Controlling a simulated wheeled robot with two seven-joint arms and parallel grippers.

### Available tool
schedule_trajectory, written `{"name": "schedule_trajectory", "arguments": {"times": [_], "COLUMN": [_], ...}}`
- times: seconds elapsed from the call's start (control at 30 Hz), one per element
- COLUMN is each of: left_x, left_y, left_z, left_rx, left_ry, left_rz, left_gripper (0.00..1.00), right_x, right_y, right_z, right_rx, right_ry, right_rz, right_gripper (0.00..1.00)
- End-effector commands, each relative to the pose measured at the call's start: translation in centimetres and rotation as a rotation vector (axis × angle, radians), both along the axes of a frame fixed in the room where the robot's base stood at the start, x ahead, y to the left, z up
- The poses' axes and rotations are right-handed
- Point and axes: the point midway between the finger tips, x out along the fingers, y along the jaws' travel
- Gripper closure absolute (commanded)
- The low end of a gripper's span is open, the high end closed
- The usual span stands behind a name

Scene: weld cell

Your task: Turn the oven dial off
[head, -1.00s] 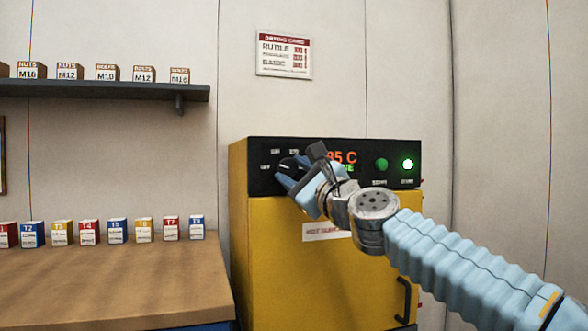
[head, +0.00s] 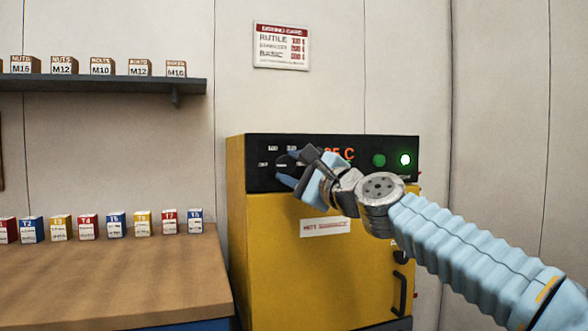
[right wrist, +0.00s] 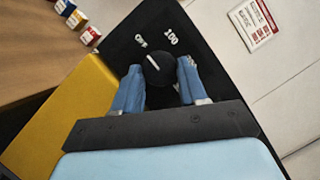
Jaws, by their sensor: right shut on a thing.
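The black oven dial (right wrist: 160,70) shows in the right wrist view on the oven's dark panel. Its white pointer line tilts up-left toward the "OFF" label (right wrist: 140,41); a "100" label (right wrist: 171,38) is to the right of that. My right gripper (right wrist: 159,82) is shut on the dial, with one blue finger on each side. In the head view my right gripper (head: 287,168) reaches the left part of the control panel (head: 345,143) and largely hides the dial. My left gripper is not in view.
The yellow oven (head: 270,265) has a dark door handle (head: 402,293) at its right. A wooden bench (head: 110,275) with several small boxes stands left of it. A shelf (head: 110,87) with labelled boxes hangs above. A green button (head: 379,160) and lit green lamp (head: 405,160) are right of the display.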

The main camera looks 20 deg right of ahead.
Motion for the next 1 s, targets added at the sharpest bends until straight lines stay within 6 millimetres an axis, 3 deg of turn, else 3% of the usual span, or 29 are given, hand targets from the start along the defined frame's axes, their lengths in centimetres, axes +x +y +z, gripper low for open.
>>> {"name": "schedule_trajectory", "arguments": {"times": [0.07, 0.1, 0.27, 0.67, 1.0], "left_x": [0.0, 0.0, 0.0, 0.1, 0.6], "left_y": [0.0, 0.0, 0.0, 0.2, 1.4], "left_z": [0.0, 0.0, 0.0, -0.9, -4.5], "left_rx": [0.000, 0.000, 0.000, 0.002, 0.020], "left_ry": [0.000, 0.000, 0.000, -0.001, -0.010], "left_rz": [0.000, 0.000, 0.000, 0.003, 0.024], "left_gripper": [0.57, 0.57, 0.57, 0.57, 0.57], "right_x": [0.0, 0.0, 0.0, -1.0, -8.1], "right_y": [0.0, 0.0, 0.0, -0.4, -3.3], "right_z": [0.0, 0.0, 0.0, -0.5, -2.1], "right_rx": [-0.001, -0.001, -0.001, -0.001, -0.002], "right_ry": [0.000, 0.000, 0.000, -0.001, -0.003], "right_rz": [0.000, 0.000, 0.000, -0.002, -0.003], "right_gripper": [0.88, 0.56, 0.34, 0.34, 0.34]}}
